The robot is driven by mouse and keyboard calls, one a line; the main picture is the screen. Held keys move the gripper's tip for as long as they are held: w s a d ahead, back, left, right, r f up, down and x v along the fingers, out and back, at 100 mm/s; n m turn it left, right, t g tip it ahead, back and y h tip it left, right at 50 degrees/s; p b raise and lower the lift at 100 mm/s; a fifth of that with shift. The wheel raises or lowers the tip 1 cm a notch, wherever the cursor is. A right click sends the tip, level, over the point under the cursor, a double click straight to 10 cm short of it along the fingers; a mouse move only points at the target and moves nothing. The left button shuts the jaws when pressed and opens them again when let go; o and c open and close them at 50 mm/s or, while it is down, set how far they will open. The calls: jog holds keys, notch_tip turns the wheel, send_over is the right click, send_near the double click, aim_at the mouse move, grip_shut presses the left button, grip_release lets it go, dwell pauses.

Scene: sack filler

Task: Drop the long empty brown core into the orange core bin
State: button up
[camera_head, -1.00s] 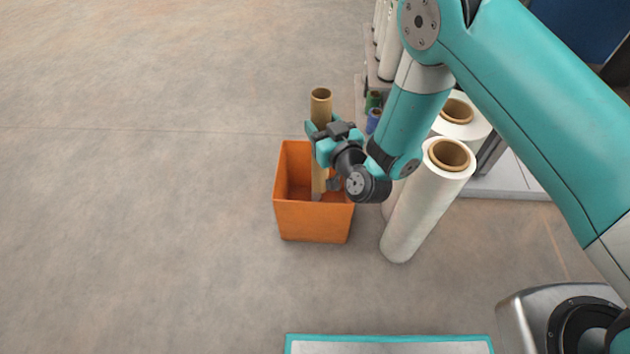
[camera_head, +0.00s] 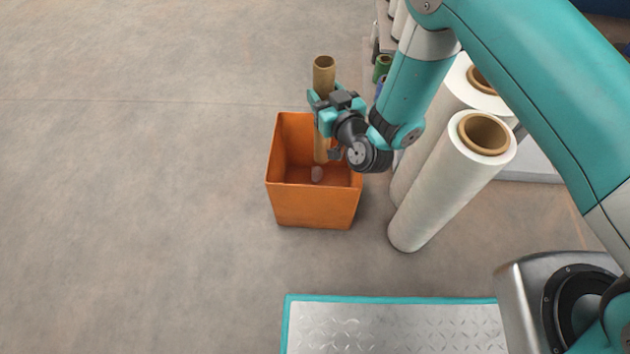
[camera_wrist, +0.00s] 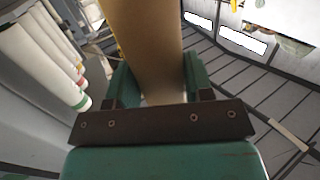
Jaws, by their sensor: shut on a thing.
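The long brown core (camera_head: 323,76) is an upright hollow tube in the head view. My gripper (camera_head: 325,110) is shut around its upper-middle part. In the wrist view the core (camera_wrist: 146,45) stands between the two teal fingers of my gripper (camera_wrist: 152,85). The orange core bin (camera_head: 314,206) stands on the floor below. The core's lower end is over or inside the bin's open top; I cannot tell how deep.
A tall white film roll (camera_head: 447,198) stands just right of the bin, with another white roll behind it. A grey tread-plate platform (camera_head: 395,328) with teal edging lies at the front. The floor left of the bin is clear.

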notch_tip(320, 180, down, 4)
jog(key=b, duration=0.2)
jog(key=shift+r+b, duration=0.2)
jog(key=shift+b, duration=0.2)
